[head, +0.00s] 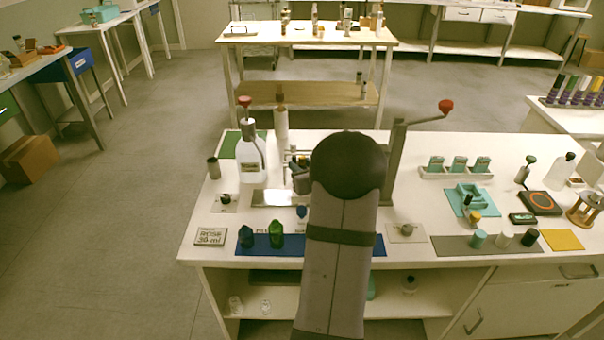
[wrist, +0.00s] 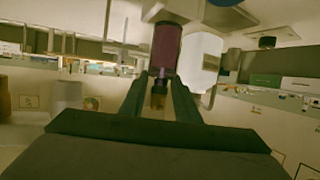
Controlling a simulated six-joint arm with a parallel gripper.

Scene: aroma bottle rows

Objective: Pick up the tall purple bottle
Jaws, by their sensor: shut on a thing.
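In the wrist view the tall purple bottle (wrist: 165,48) stands out at the top middle, with a narrower brownish end (wrist: 158,93) toward my fingers. My gripper (wrist: 160,90) is shut on it, one dark finger at each side of that narrower end. In the head view my arm covers most of the gripper (head: 300,170), which is over the left half of the table near a white pump bottle. I cannot make out the purple bottle in the head view.
A lever stand (head: 396,155) is behind my arm. A blue mat (head: 262,250) at the front edge bears a dark bottle (head: 246,237) and a green bottle (head: 277,231). Teal items (head: 458,164) stand at right.

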